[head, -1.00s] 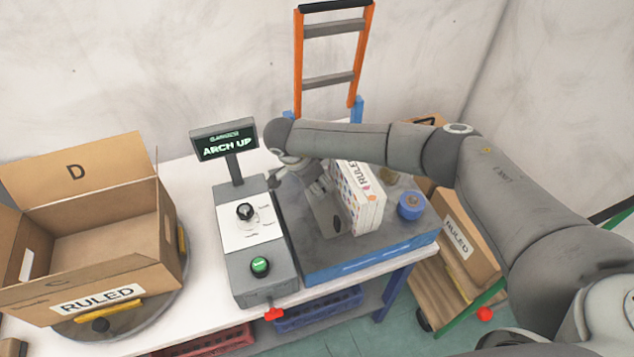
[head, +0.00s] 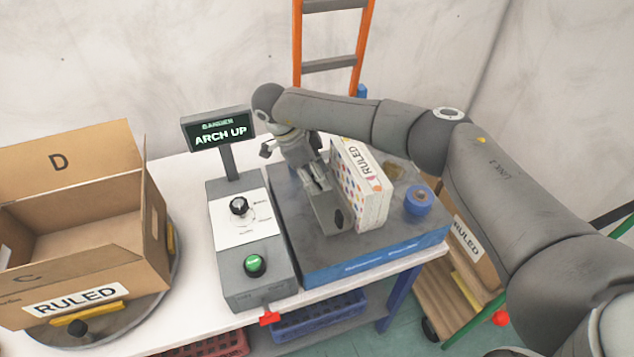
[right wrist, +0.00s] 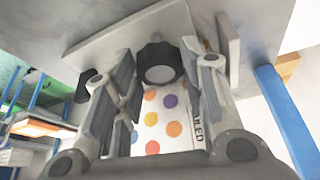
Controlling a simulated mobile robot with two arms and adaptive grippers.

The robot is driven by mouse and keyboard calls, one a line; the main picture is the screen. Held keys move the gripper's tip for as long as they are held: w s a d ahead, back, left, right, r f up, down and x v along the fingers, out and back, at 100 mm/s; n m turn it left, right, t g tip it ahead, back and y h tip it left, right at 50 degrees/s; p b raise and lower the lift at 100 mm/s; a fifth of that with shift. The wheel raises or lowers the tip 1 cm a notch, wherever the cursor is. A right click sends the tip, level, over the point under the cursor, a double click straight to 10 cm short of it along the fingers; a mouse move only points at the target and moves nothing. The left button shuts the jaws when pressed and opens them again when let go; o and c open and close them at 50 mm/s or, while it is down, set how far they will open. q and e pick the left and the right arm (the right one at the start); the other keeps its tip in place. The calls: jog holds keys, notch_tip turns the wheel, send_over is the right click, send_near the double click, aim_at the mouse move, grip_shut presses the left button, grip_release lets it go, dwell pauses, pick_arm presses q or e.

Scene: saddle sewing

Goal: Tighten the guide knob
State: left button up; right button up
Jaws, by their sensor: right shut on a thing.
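The guide knob (right wrist: 158,62) is black with a grey round face. In the right wrist view it sits between the two fingers of my right gripper (right wrist: 158,85), which is shut on it. In the head view my right gripper (head: 318,182) reaches down at the upright grey guide plate (head: 328,208) and hides the knob. The plate stands beside a stack of spotted pads marked RULED (head: 362,190) on the grey machine bed (head: 300,240). A dark oval piece shows low on the plate. My left gripper is not in view.
A control box (head: 250,285) with a dial and green button stands left of the bed, under a screen reading ARCH UP (head: 220,132). An open RULED carton (head: 75,255) is at left. A blue roll (head: 418,202) lies right of the pads.

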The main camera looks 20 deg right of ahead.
jog(key=shift+w+m+g+b, duration=0.1)
jog(key=shift+m+g+b, duration=0.2)
jog(key=shift+m+b, duration=0.3)
jog(key=shift+r, duration=0.1)
jog(key=o, duration=1)
jog(key=v, duration=1.2)
jog(key=shift+d, duration=0.1)
